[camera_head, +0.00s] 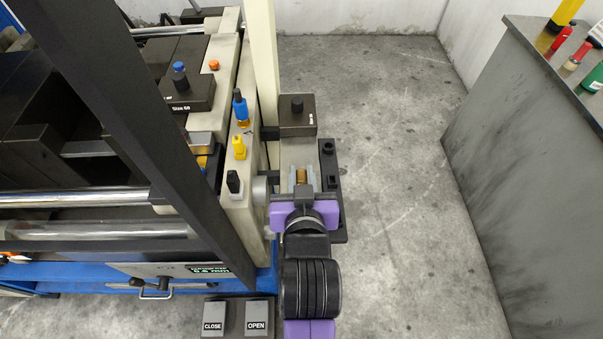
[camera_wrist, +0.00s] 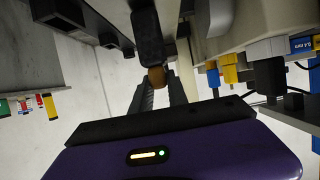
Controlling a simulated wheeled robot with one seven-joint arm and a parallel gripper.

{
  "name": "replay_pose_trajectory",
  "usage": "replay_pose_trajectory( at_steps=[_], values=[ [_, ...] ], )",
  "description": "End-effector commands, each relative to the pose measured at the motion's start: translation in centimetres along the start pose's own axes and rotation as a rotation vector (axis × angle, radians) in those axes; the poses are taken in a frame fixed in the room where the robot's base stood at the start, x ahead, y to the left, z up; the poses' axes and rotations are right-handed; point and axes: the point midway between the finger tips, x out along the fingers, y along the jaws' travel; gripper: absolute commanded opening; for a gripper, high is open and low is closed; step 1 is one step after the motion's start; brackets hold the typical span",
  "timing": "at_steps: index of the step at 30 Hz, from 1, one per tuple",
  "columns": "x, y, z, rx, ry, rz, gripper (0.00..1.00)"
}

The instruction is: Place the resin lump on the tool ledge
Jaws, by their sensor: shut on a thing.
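The resin lump (camera_head: 301,176) is a small amber-brown piece between the fingers of my gripper (camera_head: 301,183), which is shut on it. In the wrist view the lump (camera_wrist: 157,76) shows between the dark fingertips (camera_wrist: 160,90), close to a black block. A narrow dark ledge (camera_head: 340,222) with black fittings runs along the right side of the press, by my gripper; I take it for the tool ledge. My gripper hides part of it. I cannot tell whether the lump touches anything below.
A dark block with a black knob (camera_head: 297,104) stands just beyond my gripper. Blue, yellow and black plugs (camera_head: 239,147) line the press to the left. A cream upright (camera_head: 262,60) rises nearby. The floor at right is clear up to a grey counter (camera_head: 530,130).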

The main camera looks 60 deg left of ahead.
Motion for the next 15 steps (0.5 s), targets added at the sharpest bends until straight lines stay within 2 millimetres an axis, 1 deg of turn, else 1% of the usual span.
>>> replay_pose_trajectory(
  at_steps=[6,7,9,10,15],
  values=[
    [0.13,0.01,0.3,0.0,0.0,0.0,0.0],
    [0.11,0.0,0.27,0.0,0.0,0.0,0.23],
    [0.1,0.0,0.23,0.0,0.0,0.0,0.37],
    [0.1,0.0,0.23,0.0,0.0,0.0,0.41],
    [0.09,0.0,0.22,0.0,0.0,0.0,0.41]
  ],
)
